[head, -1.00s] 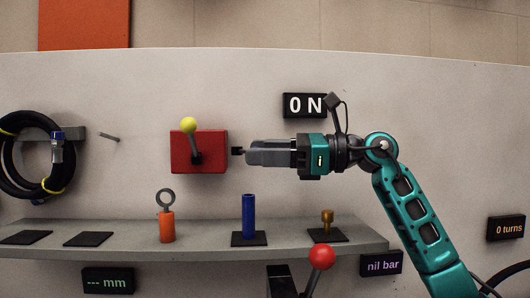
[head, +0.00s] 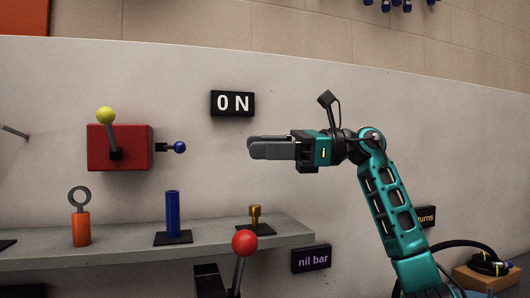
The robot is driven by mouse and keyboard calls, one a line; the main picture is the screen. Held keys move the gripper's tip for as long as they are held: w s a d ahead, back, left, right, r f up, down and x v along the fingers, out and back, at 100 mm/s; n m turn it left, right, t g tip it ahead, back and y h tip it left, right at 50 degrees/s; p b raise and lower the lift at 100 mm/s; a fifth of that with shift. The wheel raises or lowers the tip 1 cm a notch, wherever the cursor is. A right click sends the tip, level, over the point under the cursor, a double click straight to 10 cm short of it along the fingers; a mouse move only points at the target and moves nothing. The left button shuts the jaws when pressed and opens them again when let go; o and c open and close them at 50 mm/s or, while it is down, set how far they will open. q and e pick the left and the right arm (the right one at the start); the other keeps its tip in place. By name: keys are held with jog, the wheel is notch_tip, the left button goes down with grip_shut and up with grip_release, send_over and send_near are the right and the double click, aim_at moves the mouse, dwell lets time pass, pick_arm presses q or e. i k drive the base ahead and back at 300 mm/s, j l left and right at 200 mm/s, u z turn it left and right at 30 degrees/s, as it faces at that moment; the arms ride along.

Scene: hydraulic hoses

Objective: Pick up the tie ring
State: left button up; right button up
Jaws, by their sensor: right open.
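I cannot tell for certain which thing is the tie ring. An orange cylinder (head: 81,228) with a grey ring (head: 79,189) on top stands upright on the left of the grey shelf (head: 275,238). My right gripper (head: 252,148) points left in front of the wall, higher than the shelf and to the right of the red box (head: 120,148). It is open, with nothing seen between its fingers, and well apart from the grey ring. My left gripper is not in view.
The red box has a yellow-knobbed lever (head: 107,118) and a blue knob (head: 180,147). A blue cylinder (head: 172,213) and a brass piece (head: 255,214) stand on the shelf. A red-knobbed lever (head: 244,243) rises in front. A black hose (head: 455,243) lies at the lower right.

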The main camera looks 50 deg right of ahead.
aim_at(82, 237)
jog(key=k, duration=1.5)
